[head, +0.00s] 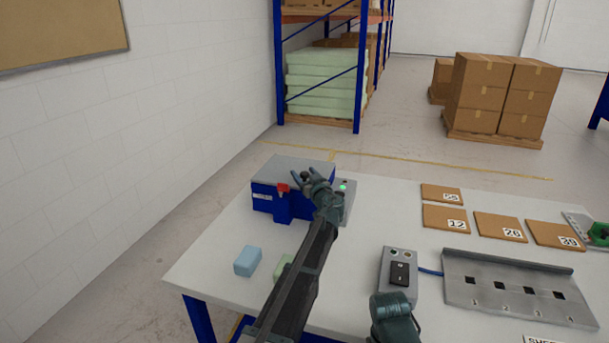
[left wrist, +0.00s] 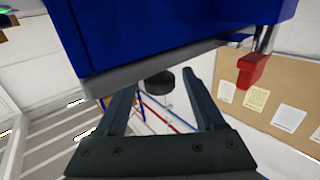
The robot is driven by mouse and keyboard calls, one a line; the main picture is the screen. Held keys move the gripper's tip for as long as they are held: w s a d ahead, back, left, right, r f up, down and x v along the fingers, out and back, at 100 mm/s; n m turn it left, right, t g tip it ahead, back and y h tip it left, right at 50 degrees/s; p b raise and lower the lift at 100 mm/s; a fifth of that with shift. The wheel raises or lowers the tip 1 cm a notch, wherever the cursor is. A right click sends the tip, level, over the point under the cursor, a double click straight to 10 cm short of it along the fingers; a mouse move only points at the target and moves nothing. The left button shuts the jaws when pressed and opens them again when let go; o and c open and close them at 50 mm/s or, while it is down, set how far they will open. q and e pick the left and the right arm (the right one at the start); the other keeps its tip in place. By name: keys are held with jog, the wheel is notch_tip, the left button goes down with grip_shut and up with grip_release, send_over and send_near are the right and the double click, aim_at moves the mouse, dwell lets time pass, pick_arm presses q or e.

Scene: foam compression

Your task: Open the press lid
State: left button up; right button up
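The press (head: 273,203) is a blue box with a flat grey lid (head: 290,165) at the back left of the table. The lid lies down on the box. A red latch (head: 283,188) is on its front edge; it also shows in the left wrist view (left wrist: 252,71). My left gripper (head: 303,177) is at the lid's right front, its fingers apart. A black knob (left wrist: 160,85) shows between the open fingers in the left wrist view, with no visible contact.
A blue foam block (head: 248,261) and a partly hidden green block (head: 283,266) lie in front of the press. A switch box (head: 400,273), a grey slotted fixture (head: 515,285) and numbered brown boards (head: 446,218) are to the right. The table's left front corner is clear.

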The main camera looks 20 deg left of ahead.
pick_arm(q)
grip_shut()
dwell(1.2)
